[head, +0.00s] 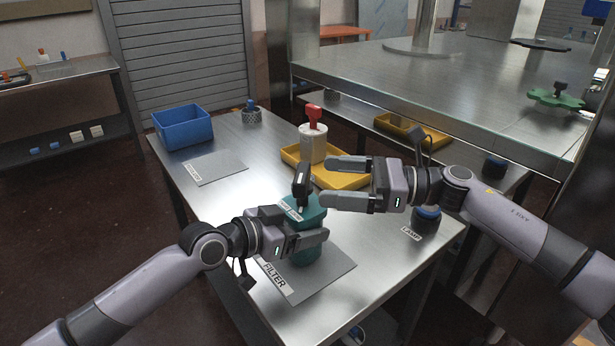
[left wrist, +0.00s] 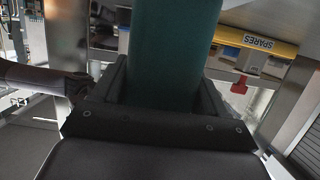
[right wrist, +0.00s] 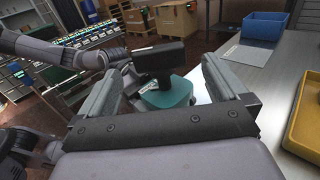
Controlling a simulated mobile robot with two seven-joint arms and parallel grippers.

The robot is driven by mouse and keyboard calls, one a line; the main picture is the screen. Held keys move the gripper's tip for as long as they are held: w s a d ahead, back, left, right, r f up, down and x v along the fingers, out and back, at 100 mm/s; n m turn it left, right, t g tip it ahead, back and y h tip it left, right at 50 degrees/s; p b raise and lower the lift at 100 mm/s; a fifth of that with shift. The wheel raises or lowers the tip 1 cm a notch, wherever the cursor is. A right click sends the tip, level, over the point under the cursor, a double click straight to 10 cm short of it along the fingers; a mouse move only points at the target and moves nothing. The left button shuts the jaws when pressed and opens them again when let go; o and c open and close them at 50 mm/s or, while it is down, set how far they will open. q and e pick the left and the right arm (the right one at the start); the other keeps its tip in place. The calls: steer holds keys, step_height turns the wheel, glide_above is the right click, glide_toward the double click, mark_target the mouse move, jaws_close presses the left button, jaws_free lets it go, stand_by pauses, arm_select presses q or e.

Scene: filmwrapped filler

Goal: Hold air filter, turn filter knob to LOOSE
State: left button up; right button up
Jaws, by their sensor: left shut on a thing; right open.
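The air filter (head: 309,248) is a teal cylinder standing on the grey mat labelled FILTER (head: 330,276). Its black knob (head: 302,182) sticks up from the top, beside a white label. My left gripper (head: 318,239) is shut on the filter's body; the teal body also fills the jaws in the left wrist view (left wrist: 168,55). My right gripper (head: 340,183) is open, just right of the knob and apart from it. In the right wrist view the knob (right wrist: 165,60) shows between the open fingers, with the teal top (right wrist: 165,95) below. I cannot read the knob's setting.
A yellow tray (head: 345,181) behind the filter holds a white cylinder with a red knob (head: 313,145). A blue bin (head: 182,127) and an empty grey mat (head: 216,167) are at the table's far left. A blue-topped lamp part (head: 428,216) stands beneath my right arm.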

arm_select(q)
steer(key=shift+r, duration=0.15)
arm_select(e)
steer(key=d, duration=0.4)
steer(key=shift+s, duration=0.25)
arm_select(q)
steer(key=o, duration=1.3)
